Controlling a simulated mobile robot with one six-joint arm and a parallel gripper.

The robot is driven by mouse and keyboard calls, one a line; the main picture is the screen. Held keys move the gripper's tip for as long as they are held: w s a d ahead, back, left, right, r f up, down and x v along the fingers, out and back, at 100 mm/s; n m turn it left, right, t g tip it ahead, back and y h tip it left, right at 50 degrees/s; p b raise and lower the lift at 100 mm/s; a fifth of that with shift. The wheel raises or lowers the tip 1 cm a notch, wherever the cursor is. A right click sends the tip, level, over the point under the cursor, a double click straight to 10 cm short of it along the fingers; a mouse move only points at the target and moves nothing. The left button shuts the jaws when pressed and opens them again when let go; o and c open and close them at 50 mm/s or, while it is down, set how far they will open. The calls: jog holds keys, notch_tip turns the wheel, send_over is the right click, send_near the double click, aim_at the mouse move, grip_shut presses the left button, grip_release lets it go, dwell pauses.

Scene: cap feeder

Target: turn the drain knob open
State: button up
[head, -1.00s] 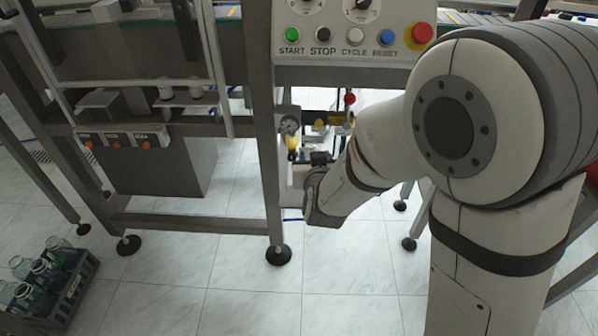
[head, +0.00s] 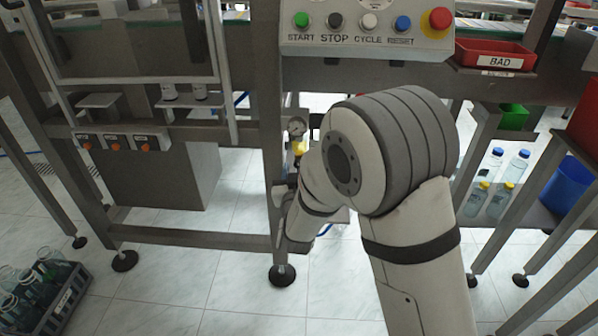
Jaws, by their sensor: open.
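The drain knob itself cannot be made out. A round pressure gauge (head: 296,126) with a yellow part (head: 299,147) below it sits beside the grey frame post, and my arm hides what is lower down. My gripper (head: 281,190) shows only as a small dark shape at the end of my wrist, next to the post and below and left of the yellow part. Its fingers are mostly hidden, and I see nothing held in them. I cannot tell whether it touches anything.
The grey frame post (head: 272,170) stands close to my wrist. A control panel (head: 365,27) with coloured buttons is above. A red BAD tray (head: 494,56) and bottles (head: 493,165) are at right. A crate of jars (head: 66,302) is at lower left. The floor in front is clear.

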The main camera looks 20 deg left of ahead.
jog(key=shift+w, duration=0.2)
jog(key=shift+c, duration=0.2)
grip_shut()
jog(key=shift+m+b, duration=0.3)
jog(key=shift+b, duration=0.15)
jog(key=m+b, duration=0.7)
jog(key=m, duration=1)
jog(key=shift+m+h, duration=0.3)
dwell(0.3)
